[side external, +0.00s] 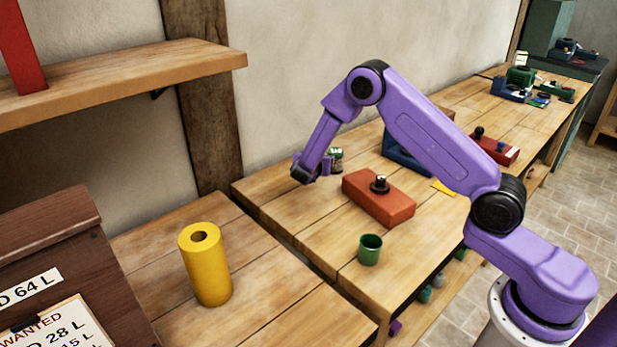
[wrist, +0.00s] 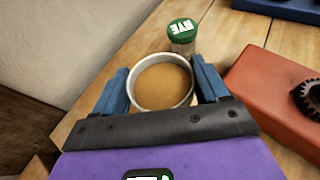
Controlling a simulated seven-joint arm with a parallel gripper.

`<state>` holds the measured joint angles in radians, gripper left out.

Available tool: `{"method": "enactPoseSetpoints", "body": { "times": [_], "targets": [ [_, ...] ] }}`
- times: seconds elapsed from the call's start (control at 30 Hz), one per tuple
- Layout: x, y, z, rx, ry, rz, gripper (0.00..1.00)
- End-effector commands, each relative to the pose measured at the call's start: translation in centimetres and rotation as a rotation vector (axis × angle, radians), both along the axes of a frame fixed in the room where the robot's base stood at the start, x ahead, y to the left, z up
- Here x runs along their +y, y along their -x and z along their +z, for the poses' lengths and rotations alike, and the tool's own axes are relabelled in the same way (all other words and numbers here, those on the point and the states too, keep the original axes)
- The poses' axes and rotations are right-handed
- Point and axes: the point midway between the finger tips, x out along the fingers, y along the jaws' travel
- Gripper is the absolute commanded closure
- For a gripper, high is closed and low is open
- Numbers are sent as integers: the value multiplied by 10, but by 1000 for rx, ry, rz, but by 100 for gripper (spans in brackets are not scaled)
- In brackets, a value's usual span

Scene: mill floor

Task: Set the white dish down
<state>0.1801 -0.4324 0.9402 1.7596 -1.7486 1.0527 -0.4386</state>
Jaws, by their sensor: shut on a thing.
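The white dish (wrist: 130,86) is a round, thin-walled piece seen from above in the wrist view. Its inside looks brown; I cannot tell whether that is contents or its floor. My gripper (wrist: 163,82) has its two blue fingers on either side of the dish, shut on it. In the side view my gripper (side external: 307,172) is over the back left part of the wooden bench (side external: 300,222), near the wall. The dish cannot be made out there. The gap between the dish and the bench top is not clear.
A green-lidded jar (wrist: 182,40) stands just beyond the dish. A red block (side external: 376,203) with a dark gear lies to the right. A green cup (side external: 370,251) stands near the front edge. A yellow cylinder (side external: 206,268) stands on the nearer bench, across a gap.

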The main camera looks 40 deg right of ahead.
Motion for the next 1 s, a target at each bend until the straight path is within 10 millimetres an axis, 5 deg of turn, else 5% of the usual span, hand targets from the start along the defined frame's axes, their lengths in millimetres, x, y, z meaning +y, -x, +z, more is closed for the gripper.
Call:
{"method": "enactPoseSetpoints", "body": {
  "times": [0.3,0.77,1.0],
  "targets": [
    [-3,-31,-38,0,0,1,58],
    [-4,-39,-76,2,0,1,58],
    [-4,-40,-79,0,0,1,58]
  ]
}}
